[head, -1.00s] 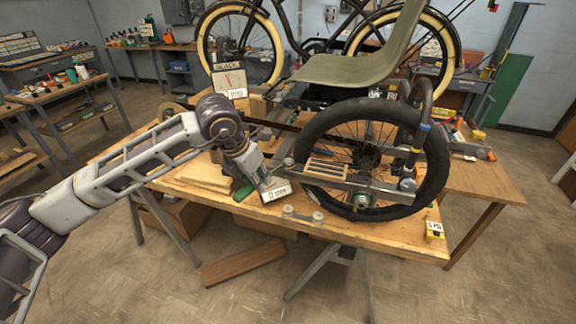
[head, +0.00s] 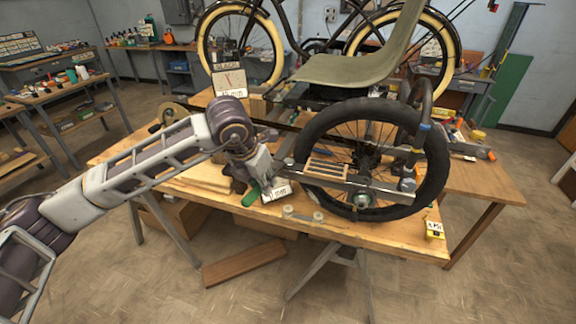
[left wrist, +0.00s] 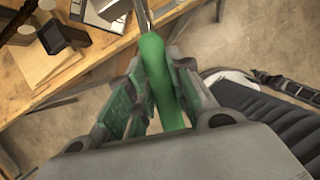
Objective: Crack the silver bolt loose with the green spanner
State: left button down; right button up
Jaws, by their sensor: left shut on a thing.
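My left gripper (head: 262,182) is shut on the green spanner (head: 251,195), low over the bench, beside the left end of the trike's metal frame. The green handle (left wrist: 165,85) runs up between the finger pads in the left wrist view. Its metal end passes out of the top of that view. The silver bolt cannot be made out; the gripper and a small white label (head: 278,190) are around the frame end. Whether the spanner sits on the bolt cannot be told. My right gripper is not in view.
The black-tyred wheel (head: 313,133) stands right of the gripper on the wooden bench (head: 390,238). The grey-green seat (head: 360,69) is above and behind. Wooden boards (head: 205,172) lie left of the gripper.

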pick_arm(q)
jog(key=shift+w+a+m+h, duration=0.3)
jog(key=shift+w+a+m, duration=0.45)
jog(key=shift+m, duration=0.25)
jog(key=c, duration=1.9)
grip_release()
jog(key=shift+s, duration=0.1)
grip_shut()
jog(key=shift+a+r, duration=0.1)
jog(key=shift+r, duration=1.4)
jog(key=shift+r+p, duration=0.15)
jog(key=shift+p, duration=0.15)
jog(key=shift+r+p, duration=0.6)
jog(key=shift+r, duration=1.3)
